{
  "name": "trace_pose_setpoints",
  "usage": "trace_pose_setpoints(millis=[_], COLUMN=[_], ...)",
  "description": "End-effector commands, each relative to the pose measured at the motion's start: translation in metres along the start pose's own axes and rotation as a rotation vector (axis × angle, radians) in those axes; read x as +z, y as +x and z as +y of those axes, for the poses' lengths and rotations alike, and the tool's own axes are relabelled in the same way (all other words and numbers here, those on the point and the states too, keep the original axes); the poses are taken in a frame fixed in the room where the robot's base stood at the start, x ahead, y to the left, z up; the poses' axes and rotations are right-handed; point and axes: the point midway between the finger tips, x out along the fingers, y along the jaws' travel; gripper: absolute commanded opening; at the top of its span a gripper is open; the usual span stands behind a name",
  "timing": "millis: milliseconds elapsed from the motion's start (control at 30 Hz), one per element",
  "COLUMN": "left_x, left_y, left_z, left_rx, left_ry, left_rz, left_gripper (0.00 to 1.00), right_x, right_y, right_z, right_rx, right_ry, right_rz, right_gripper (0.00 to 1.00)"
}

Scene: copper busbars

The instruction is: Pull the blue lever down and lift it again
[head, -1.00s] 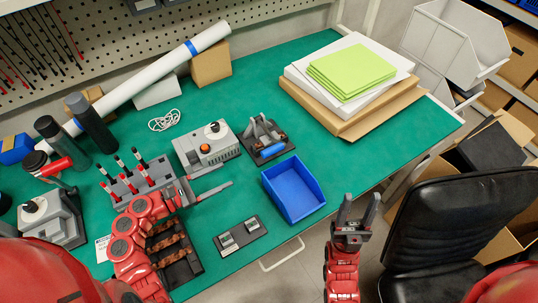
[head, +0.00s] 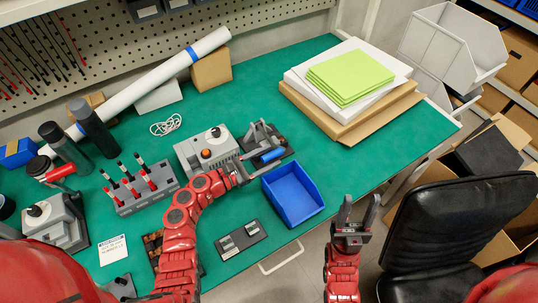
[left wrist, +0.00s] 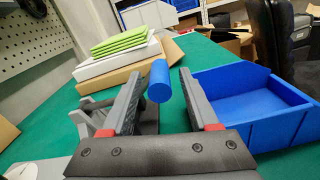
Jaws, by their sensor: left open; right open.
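The blue lever handle (head: 271,156) belongs to a grey lever fixture (head: 262,137) on a dark base, standing on the green table. In the left wrist view the blue handle (left wrist: 159,80) shows between the fingers of my left gripper (left wrist: 160,98), with space on both sides. My left gripper (head: 250,171) is open, close beside the handle at its left end in the head view. I cannot tell whether the fingers reach around it. My right gripper (head: 357,213) is open and empty, off the table's front edge.
An open blue bin (head: 305,213) stands just right of my left gripper. A grey box with an orange button (head: 206,154) is left of the fixture. A grey plate (head: 240,240) lies in front. Boards and green sheets (head: 352,74) are stacked behind. A black chair (head: 470,225) is at right.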

Motion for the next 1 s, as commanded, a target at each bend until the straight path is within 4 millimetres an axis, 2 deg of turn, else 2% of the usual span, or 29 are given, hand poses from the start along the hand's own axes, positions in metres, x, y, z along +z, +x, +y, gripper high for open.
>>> trace_pose_setpoints(millis=[133, 367, 700, 1000], left_x=[0.0000, -0.0003, -0.0003, -0.0004], left_y=[0.0064, 0.0066, 0.0063, 0.0063], left_z=[0.0001, 0.0003, 0.0004, 0.0004], left_rx=[0.001, 0.001, 0.001, 0.001], left_ry=[0.000, 0.000, 0.000, 0.000], left_rz=[0.000, 0.001, 0.001, 0.001], left_gripper=[0.61, 0.61, 0.00, 0.00], right_x=[-0.0001, -0.0001, -0.0001, -0.0001], right_y=[0.0007, 0.0006, 0.0006, 0.0006], right_z=[0.0000, 0.0000, 0.0000, 0.0000], right_rx=[0.000, 0.000, 0.000, 0.000], right_ry=[0.000, 0.000, 0.000, 0.000], right_rz=[0.000, 0.000, 0.000, 0.000], right_gripper=[0.50, 0.50, 0.50, 0.50])
